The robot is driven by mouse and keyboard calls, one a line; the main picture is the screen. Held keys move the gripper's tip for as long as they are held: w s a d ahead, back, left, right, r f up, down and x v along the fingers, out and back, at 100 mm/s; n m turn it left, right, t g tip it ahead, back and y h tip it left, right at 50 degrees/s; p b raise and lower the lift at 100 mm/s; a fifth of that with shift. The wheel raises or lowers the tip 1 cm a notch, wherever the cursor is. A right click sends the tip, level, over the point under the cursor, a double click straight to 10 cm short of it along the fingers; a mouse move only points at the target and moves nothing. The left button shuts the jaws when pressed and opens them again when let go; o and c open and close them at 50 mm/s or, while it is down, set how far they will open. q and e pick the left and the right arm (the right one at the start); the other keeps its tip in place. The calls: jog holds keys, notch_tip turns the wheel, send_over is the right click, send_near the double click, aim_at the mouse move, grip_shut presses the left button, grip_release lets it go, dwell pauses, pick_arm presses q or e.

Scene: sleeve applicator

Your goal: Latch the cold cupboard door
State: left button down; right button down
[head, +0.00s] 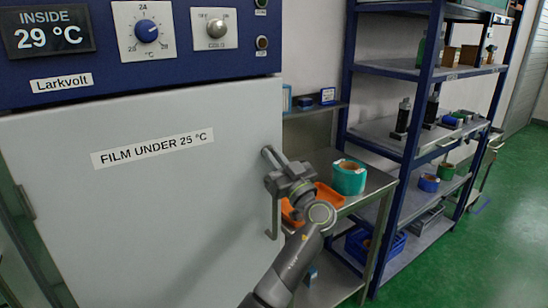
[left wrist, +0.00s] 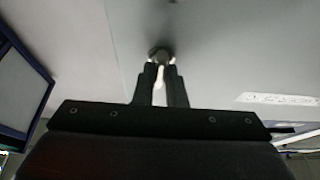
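The cold cupboard (head: 165,65) fills the left of the head view. Its pale door (head: 150,220) carries a "FILM UNDER 25 °C" label. I cannot tell whether the door is fully flush or latched. A grey vertical bar handle (head: 273,222) stands at the door's right edge. My left gripper (head: 272,160) is at the top of this handle. In the left wrist view its two fingers (left wrist: 161,82) are close together around the bar, just by the round handle mount (left wrist: 160,54). My right gripper is not in view.
The control panel display (head: 47,30) reads 29 °C, beside a blue dial (head: 146,31). Right of the cupboard, a steel bench (head: 375,182) holds a green roll (head: 348,177) and an orange tray (head: 328,195). A blue shelving rack (head: 408,140) stands behind. Green floor (head: 500,240) is clear at right.

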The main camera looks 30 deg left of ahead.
pick_arm(q)
jog(key=shift+m+t+h, duration=0.3)
jog(key=shift+m+t, duration=0.1)
jog(key=shift+m, duration=0.1)
jog(key=shift+m+t, duration=0.5)
jog(key=shift+m, duration=0.4)
jog(key=shift+s+r+m+t+h, duration=0.1)
jog(key=shift+m+t+h, duration=0.45)
jog(key=shift+m, duration=0.65)
jog(key=m, duration=0.2)
jog(key=m+t+h+p, duration=0.1)
jog(key=m, duration=0.1)
jog(key=shift+r+h, duration=0.15)
jog(key=shift+h, duration=0.1)
jog(key=m+h+p, duration=0.1)
jog(key=m+p, duration=0.3)
jog(key=m+h+p, duration=0.2)
jog(key=m+p, duration=0.2)
jog(key=p, duration=0.1)
jog(key=m+t+h+p, duration=0.1)
jog(key=m+p, duration=0.2)
jog(key=p, duration=0.2)
jog(key=shift+r+m+h, duration=0.15)
jog(key=shift+m+h, duration=0.15)
jog(key=shift+m, duration=0.1)
jog(key=shift+f+m+g+p, duration=0.25)
jog(key=shift+m+p, duration=0.55)
jog(key=shift+p, duration=0.35)
